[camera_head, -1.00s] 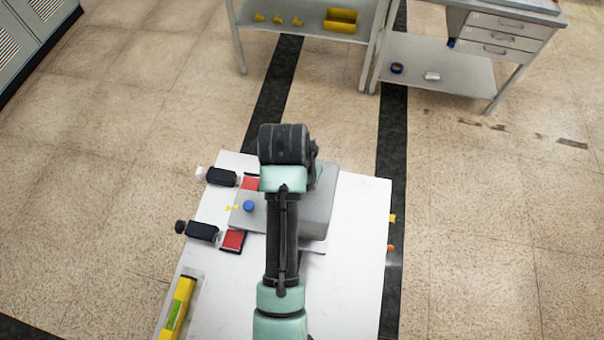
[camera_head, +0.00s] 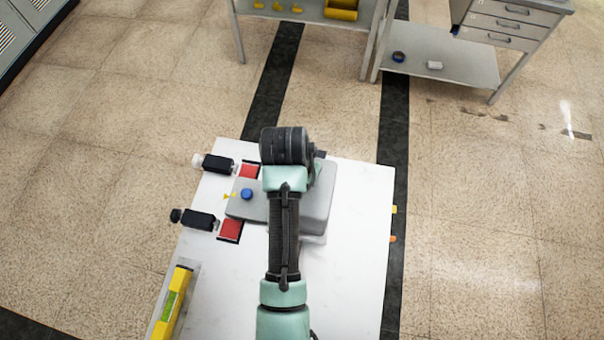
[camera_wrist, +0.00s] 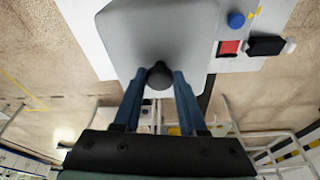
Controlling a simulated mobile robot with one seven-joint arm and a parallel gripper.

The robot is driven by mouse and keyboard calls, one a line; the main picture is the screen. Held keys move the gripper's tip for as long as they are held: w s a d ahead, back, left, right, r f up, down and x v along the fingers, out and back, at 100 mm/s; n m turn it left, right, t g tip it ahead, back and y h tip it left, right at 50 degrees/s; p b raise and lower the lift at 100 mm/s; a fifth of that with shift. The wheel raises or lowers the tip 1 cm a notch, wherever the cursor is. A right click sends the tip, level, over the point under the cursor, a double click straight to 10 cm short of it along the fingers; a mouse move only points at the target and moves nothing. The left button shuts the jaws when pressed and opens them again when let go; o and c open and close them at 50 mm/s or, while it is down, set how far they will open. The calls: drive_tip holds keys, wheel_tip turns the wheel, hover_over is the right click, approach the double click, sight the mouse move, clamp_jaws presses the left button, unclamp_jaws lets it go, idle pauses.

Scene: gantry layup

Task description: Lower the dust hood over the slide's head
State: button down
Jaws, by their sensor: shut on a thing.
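The dust hood (camera_head: 318,203) is a grey box-like cover above the white tabletop, partly hidden by my arm in the head view. In the wrist view the hood (camera_wrist: 150,35) fills the upper middle, with a dark round knob (camera_wrist: 160,75) on it. My gripper (camera_wrist: 160,88) has its two blue fingers on either side of this knob and is shut on it. The gripper is hidden behind my arm in the head view. A grey part with a blue cap (camera_head: 247,194) shows at the hood's left. The slide's head cannot be made out under the hood.
Two black-bodied devices (camera_head: 219,164) (camera_head: 200,219) and two red blocks (camera_head: 250,171) (camera_head: 230,230) lie left of the hood. A yellow level (camera_head: 173,303) is at the table's (camera_head: 350,270) front left. Shelves (camera_head: 440,58) stand beyond.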

drive_tip(key=shift+c, duration=1.9)
unclamp_jaws()
drive_tip(key=p+v, duration=0.1)
drive_tip(key=v, duration=1.2)
